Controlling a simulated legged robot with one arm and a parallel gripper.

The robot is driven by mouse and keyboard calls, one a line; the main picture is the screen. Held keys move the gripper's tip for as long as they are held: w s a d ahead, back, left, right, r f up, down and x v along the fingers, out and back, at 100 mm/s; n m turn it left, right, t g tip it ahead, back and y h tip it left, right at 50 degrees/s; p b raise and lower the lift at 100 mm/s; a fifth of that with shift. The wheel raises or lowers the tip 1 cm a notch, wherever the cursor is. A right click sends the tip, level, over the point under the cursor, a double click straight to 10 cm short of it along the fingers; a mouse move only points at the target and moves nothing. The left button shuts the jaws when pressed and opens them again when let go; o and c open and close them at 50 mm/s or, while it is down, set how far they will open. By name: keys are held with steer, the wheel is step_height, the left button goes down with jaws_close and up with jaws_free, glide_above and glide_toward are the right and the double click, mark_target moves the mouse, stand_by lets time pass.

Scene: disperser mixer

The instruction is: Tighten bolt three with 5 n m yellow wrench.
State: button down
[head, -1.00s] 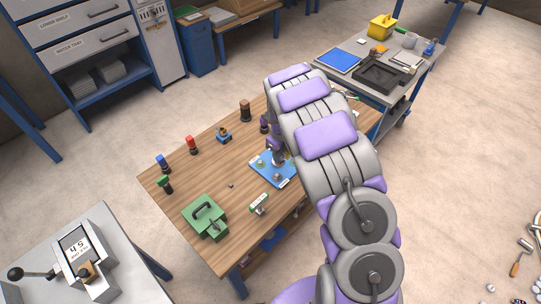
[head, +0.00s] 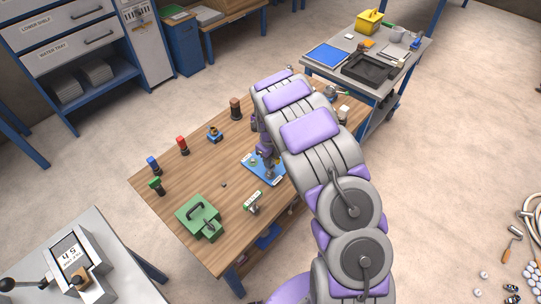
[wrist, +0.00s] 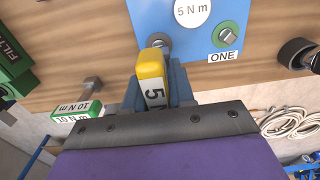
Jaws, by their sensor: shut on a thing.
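The yellow 5 N m wrench (wrist: 152,68) is held in my gripper (wrist: 155,88), its yellow end pointing at the blue plate (wrist: 205,45). The plate shows a 5 N m disc. A bolt (wrist: 158,42) is just beyond the wrench's yellow end, partly hidden by it; its label and any contact with the wrench cannot be told. The bolt marked ONE (wrist: 228,37), in a green ring, is to the right. In the head view my gripper (head: 267,168) is low over the blue plate (head: 256,171), hiding part of it.
The green-ended 10 N m wrench (wrist: 85,111) is left of my gripper; it stands on the wooden table (head: 235,150) in the head view. A green case (head: 200,217) and several coloured small tools are left on the table. A grey cart (head: 395,75) stands behind right.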

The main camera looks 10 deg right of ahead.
steer(key=shift+a+f, duration=0.2)
steer(key=shift+f, duration=0.35)
steer(key=shift+d, duration=0.2)
steer(key=shift+a, duration=0.15)
stand_by(0.7)
steer(key=shift+f+b, duration=0.5)
steer(key=shift+f, duration=0.65)
stand_by(0.6)
steer(key=c, duration=0.9)
jaws_free()
